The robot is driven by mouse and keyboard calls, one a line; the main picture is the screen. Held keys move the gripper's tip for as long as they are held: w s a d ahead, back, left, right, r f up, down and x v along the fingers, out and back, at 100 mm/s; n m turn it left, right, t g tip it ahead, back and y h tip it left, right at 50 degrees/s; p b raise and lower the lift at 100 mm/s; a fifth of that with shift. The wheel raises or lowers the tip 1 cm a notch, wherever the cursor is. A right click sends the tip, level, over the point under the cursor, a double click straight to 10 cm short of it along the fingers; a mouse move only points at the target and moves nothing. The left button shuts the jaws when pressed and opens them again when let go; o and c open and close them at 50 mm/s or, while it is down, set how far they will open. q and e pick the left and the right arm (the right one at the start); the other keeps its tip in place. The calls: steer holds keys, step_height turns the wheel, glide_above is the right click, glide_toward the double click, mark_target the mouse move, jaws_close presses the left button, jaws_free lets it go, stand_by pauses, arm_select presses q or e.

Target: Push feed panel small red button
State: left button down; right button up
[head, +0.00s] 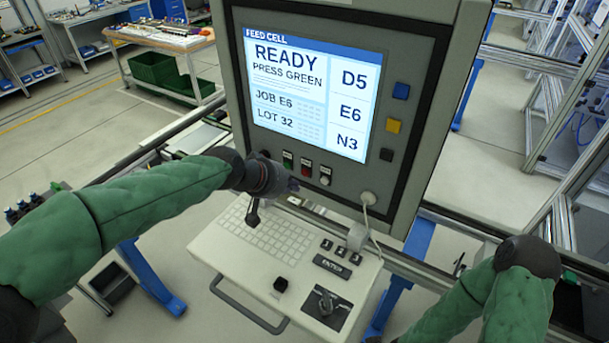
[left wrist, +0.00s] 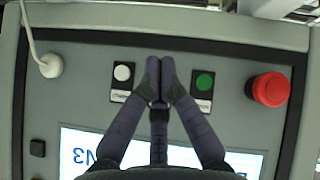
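The feed panel (head: 237,75) is a grey box with a lit screen. Below the screen is a row of small buttons: green (head: 288,160), red (head: 306,168) and white (head: 325,175). My left gripper (head: 293,185) is in front of the panel, just below and left of the small red button. In the left wrist view the fingertips of my left gripper (left wrist: 160,64) are together with nothing between them. They lie between the white button (left wrist: 122,73) and the green button (left wrist: 204,82) and hide the small red button there. Contact cannot be told. My right gripper is out of view.
A large red mushroom button (left wrist: 270,89) stands out beside the green one. A white cable plug (head: 368,198) is right of the row. A keyboard shelf (head: 220,252) with a knob and keys juts out below. Blue, yellow and black square buttons line the screen's right side.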

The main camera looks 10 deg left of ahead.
arm_select(q)
steer(key=s, duration=0.1)
steer(key=s+a+b, duration=0.1)
steer(key=s, duration=0.1)
stand_by(0.9)
